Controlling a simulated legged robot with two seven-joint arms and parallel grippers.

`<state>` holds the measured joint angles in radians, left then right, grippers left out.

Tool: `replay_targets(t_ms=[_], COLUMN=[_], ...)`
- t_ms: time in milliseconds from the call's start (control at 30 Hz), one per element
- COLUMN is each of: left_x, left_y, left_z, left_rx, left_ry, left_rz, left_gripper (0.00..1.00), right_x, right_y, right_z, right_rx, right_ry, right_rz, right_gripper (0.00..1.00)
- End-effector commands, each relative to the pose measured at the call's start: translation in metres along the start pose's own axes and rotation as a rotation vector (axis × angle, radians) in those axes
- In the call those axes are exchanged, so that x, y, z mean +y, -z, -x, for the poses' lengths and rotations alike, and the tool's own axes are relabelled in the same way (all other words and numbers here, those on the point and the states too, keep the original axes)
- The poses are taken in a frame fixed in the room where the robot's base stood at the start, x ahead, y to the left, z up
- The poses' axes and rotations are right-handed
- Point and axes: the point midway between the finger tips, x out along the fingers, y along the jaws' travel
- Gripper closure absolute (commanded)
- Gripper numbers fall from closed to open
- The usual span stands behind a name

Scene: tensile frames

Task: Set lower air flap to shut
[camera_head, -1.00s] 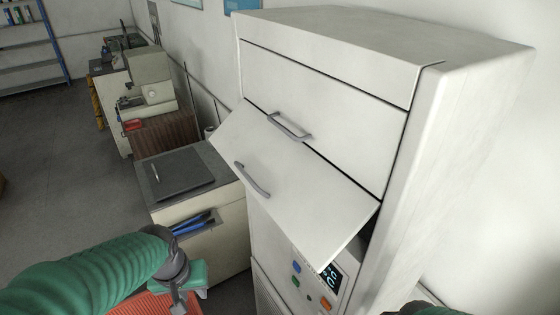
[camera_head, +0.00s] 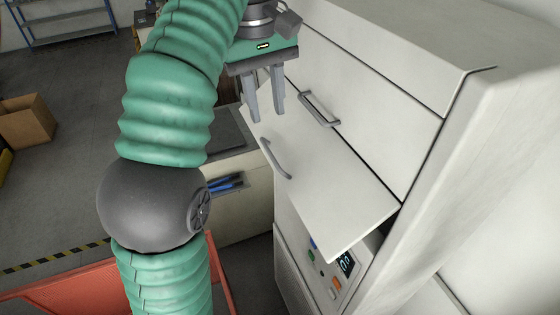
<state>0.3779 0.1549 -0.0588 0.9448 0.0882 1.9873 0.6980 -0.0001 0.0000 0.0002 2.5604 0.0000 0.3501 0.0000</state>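The lower air flap (camera_head: 325,190) is a white panel on the front of the tall white cabinet. It is open, its lower edge swung outward from the cabinet, with a grey bar handle (camera_head: 275,158) on its face. Above it the upper flap (camera_head: 365,110) lies flush with the front and has its own grey handle (camera_head: 321,109). My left gripper (camera_head: 266,118) is open and empty, fingers pointing down. In the picture it is just above the lower flap's handle, and its fingertips overlap the flap's upper left corner; I cannot tell whether they touch. My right gripper is not in view.
Below the flap is a control panel (camera_head: 334,284) with coloured buttons and a display. A low cabinet (camera_head: 240,207) with an open slot holding blue items stands to the left. A cardboard box (camera_head: 25,120) and blue shelving (camera_head: 70,25) are farther left.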

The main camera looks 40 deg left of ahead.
Motion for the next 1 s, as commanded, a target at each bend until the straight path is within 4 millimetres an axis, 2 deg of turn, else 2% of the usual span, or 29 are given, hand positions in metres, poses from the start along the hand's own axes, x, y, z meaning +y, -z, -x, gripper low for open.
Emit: replay_targets(t_ms=[33,67,300,500,833,1000], left_x=[-0.001,-0.001,-0.001,-0.001,0.001,0.0], left_y=[-0.001,-0.001,-0.002,-0.001,0.0,0.0], left_z=[-0.024,-0.026,-0.084,-0.115,-0.122,-0.122], left_rx=[-0.001,-0.002,-0.001,0.001,0.002,0.002], left_ry=[0.0,0.001,0.002,-0.001,-0.001,-0.001], left_rz=[-0.001,-0.001,-0.002,-0.002,-0.003,-0.003], left_gripper=[0.69,0.69,0.69,0.69,0.69,0.92], right_x=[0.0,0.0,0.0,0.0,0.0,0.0], right_y=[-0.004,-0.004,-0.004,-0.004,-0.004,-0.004], right_z=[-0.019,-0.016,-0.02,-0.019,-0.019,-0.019], right_rx=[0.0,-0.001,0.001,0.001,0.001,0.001], right_ry=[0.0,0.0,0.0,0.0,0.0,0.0], right_rz=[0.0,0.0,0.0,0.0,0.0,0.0], right_gripper=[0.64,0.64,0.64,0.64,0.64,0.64])
